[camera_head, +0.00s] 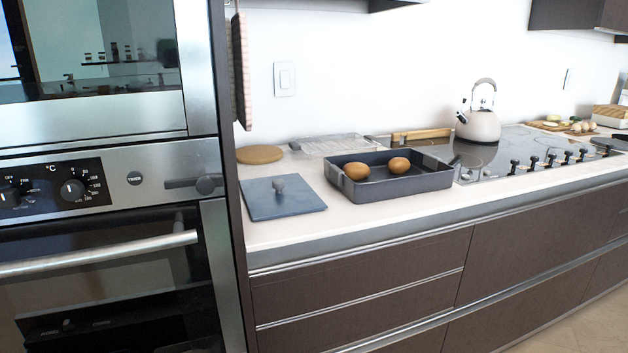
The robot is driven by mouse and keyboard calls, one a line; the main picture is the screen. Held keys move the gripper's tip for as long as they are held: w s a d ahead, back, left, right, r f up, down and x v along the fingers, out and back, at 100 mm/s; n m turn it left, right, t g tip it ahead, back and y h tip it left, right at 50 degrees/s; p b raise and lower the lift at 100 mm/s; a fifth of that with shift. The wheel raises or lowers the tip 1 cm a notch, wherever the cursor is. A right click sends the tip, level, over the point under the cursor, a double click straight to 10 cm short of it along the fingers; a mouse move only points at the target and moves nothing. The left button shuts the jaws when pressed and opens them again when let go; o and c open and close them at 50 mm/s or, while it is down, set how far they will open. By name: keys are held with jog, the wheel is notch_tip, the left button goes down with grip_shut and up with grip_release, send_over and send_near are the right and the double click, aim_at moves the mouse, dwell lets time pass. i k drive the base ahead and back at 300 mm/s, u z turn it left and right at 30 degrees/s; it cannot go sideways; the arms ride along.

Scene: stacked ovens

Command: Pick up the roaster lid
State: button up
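The roaster lid (260,201) is a flat, dark blue-grey rectangle with a small knob (279,184) on top. It lies on the white counter near the oven stack. The dark roaster pan (408,184) stands to its right, uncovered, with two brown potato-like items (356,171) and (399,165) inside. A gap of bare counter separates lid and pan. My gripper does not show in the head view.
Stacked steel ovens (150,184) rise at the left, with a protruding handle (98,253). A round wooden board (259,154) and a clear rack-like tray (335,144) lie behind the lid. A kettle (480,125) stands on the cooktop. The counter's front strip is clear.

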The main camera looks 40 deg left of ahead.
aim_at(266, 198)
jog(key=z, duration=0.05)
jog(key=i, duration=1.4)
jog(key=u, duration=3.95)
